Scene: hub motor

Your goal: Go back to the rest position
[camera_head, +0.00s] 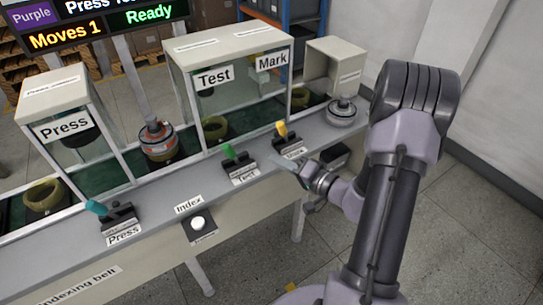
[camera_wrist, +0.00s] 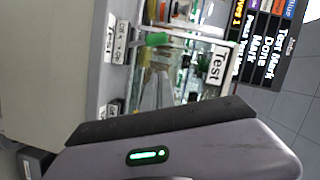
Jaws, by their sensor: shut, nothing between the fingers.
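My gripper (camera_head: 306,178) hangs in front of the machine's front edge, close to the yellow Mark lever (camera_head: 281,131) and right of the green Test lever (camera_head: 229,153). It is shut and empty, and appears apart from the levers. The teal Press lever (camera_head: 97,208) is further left. A hub motor with an orange band (camera_head: 157,141) stands between the Press and Test housings. In the wrist view, the green lever (camera_wrist: 157,39) and the Test sign (camera_wrist: 217,65) show sideways, beyond a dark part of my own wrist.
The indexing belt machine (camera_head: 150,218) runs across the front, with a white Index button (camera_head: 198,223). A round metal part (camera_head: 341,112) sits at its right end, close to my arm. A status board (camera_head: 100,22) reads Ready and Moves 1. Open floor (camera_head: 480,190) lies right of my arm.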

